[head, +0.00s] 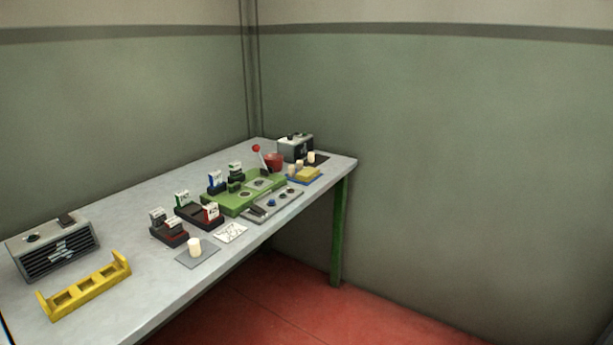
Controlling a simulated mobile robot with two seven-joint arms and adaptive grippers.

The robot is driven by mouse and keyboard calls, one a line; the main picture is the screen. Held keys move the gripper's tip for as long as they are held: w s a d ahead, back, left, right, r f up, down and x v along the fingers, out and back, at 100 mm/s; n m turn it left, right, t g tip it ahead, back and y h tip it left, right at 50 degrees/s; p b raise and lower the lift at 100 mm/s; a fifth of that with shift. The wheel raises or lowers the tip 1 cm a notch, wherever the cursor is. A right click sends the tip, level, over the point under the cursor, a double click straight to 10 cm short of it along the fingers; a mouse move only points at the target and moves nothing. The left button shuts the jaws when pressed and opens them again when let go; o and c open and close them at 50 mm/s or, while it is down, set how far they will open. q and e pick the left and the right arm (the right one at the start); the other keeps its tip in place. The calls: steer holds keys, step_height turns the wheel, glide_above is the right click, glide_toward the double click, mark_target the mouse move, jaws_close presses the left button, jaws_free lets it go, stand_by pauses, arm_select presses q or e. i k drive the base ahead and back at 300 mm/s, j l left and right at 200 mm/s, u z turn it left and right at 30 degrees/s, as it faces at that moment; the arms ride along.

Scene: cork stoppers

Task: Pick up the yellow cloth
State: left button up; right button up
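A small yellow folded block that looks like the yellow cloth (308,174) lies near the far right end of the grey table, on a flat blue mat or tray (317,181). Pale cork stoppers (292,170) stand just left of it and behind it. Neither of my grippers is in view, so nothing of mine is near the cloth in the head view.
The grey table (140,292) runs along the wall. Near the cloth are a grey box (295,147), a red pot (273,162), a green base (240,204) and a grey panel (262,209). A yellow rack (62,300) is at left. Red floor (300,315) is clear.

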mark_target(306, 174)
steer(key=i+l, duration=0.4)
steer(key=i+l+u, duration=0.1)
steer(key=i+l, duration=0.3)
steer(key=i, duration=0.25)
